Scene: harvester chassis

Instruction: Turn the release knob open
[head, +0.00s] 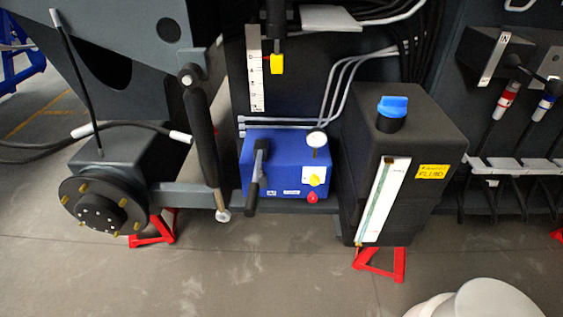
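A blue hand pump unit (257,172) sits in the middle of the head view, low against the dark chassis. Its front carries a yellow knob (314,180) on a white plate (307,173). A small red knob (312,197) sits just below, at the lower right edge. No readable label shows which of the two is the release knob, and their turn position is too small to read. A black pump lever (257,178) hangs down at the unit's left. A round gauge (316,139) stands on top. My gripper is not in view.
A black tank (428,140) with a blue cap (391,107) juts out right of the pump. A hydraulic cylinder (201,130) and a wheel hub (96,209) stand left. Red stands (381,264) are below. A white rounded part of mine shows bottom right.

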